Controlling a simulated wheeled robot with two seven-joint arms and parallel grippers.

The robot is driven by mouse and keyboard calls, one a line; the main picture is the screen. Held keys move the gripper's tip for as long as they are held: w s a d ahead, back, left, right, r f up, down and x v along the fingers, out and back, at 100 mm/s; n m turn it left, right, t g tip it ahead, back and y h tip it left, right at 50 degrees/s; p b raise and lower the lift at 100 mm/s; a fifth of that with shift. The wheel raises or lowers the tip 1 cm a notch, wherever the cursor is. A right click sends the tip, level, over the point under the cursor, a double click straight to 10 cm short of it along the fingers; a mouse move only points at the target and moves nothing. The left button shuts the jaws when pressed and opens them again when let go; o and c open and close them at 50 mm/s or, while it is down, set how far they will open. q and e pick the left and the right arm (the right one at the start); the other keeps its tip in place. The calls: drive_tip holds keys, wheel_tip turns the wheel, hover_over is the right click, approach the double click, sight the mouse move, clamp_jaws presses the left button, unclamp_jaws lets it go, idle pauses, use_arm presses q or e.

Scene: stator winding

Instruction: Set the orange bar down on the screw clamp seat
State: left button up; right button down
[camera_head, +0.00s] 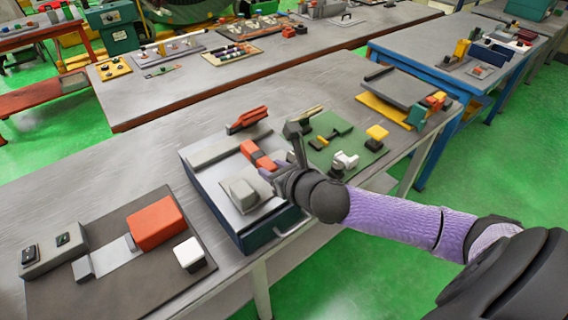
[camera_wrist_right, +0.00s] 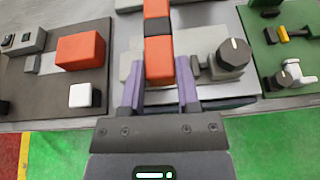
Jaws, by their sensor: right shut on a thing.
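The orange bar (camera_head: 258,155) has a black middle band and shows lengthwise in the right wrist view (camera_wrist_right: 158,60). My right gripper (camera_wrist_right: 160,88) is shut on its near end, with a purple finger on each side. The bar is over the blue-sided grey fixture (camera_head: 205,190). A grey block with a dark round knob (camera_wrist_right: 232,54), seemingly the screw clamp, stands just right of the bar in the wrist view. Whether the bar touches a seat below cannot be told; the bar and fingers hide that spot. My left gripper is not in view.
A second orange piece (camera_head: 247,119) lies at the fixture's back. Left is a dark board with an orange block (camera_head: 155,222) and white cube (camera_head: 189,254). Right is a green board (camera_head: 325,158) with small parts. A raised grey block (camera_head: 243,193) stands on the fixture.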

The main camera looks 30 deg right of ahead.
sight(280, 204)
drive_tip(key=f+b, duration=0.1)
drive_tip(key=f, duration=0.2)
drive_tip(key=d+f+b, duration=0.1)
drive_tip(key=f, duration=0.2)
drive_tip(key=f+b, duration=0.1)
drive_tip(key=f, duration=0.2)
drive_tip(key=shift+w+d+f+b, duration=0.1)
drive_tip(key=shift+d+f+b, duration=0.15)
drive_tip(key=shift+b, duration=0.1)
drive_tip(key=shift+r, duration=0.2)
drive_tip(key=shift+f, duration=0.15)
drive_tip(key=c, duration=0.6)
unclamp_jaws()
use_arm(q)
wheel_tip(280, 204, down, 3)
use_arm(e)
drive_tip(key=shift+o, duration=1.4)
